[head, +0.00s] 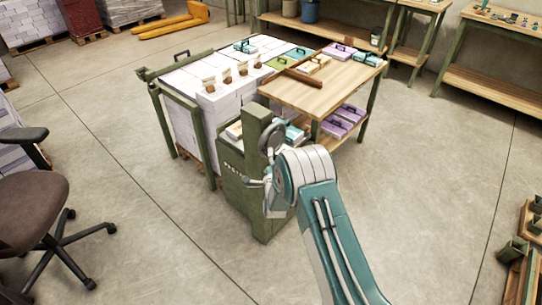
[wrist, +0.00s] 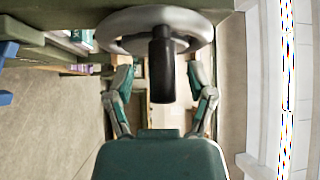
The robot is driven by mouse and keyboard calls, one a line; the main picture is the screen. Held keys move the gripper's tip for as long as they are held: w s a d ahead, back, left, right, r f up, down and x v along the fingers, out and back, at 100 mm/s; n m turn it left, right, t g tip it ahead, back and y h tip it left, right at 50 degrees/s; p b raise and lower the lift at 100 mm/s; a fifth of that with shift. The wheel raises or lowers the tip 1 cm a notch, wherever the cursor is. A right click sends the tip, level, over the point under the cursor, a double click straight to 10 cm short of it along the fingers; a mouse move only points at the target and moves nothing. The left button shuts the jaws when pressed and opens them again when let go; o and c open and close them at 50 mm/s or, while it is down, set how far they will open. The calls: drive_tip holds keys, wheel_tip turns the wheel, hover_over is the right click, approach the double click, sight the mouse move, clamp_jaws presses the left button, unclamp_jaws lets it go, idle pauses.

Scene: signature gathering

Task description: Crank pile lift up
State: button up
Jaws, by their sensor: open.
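The pile lift is a green metal frame with a lettered front post (head: 240,190) beside tall white paper stacks (head: 215,110). A grey crank wheel (head: 272,133) sits on the post, and in the wrist view the wheel (wrist: 120,45) fills the top. Its dark upright-looking handle (wrist: 161,70) points toward my gripper. My gripper (wrist: 162,75) is open, with one finger on each side of the handle and visible gaps between. In the head view my gripper (head: 257,182) is low in front of the post, partly hidden by my arm.
A wooden table (head: 315,92) with coloured boxes stands right behind the lift. Purple packs (head: 345,120) lie on its lower shelf. An office chair (head: 35,205) is at the left. Workbenches (head: 500,85) line the back right. The floor (head: 420,180) right of the lift is open.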

drive_tip(key=shift+w+r, duration=0.1)
drive_tip(key=shift+w, duration=0.35)
clamp_jaws()
drive_tip(key=shift+a, duration=0.2)
drive_tip(key=shift+d, duration=0.1)
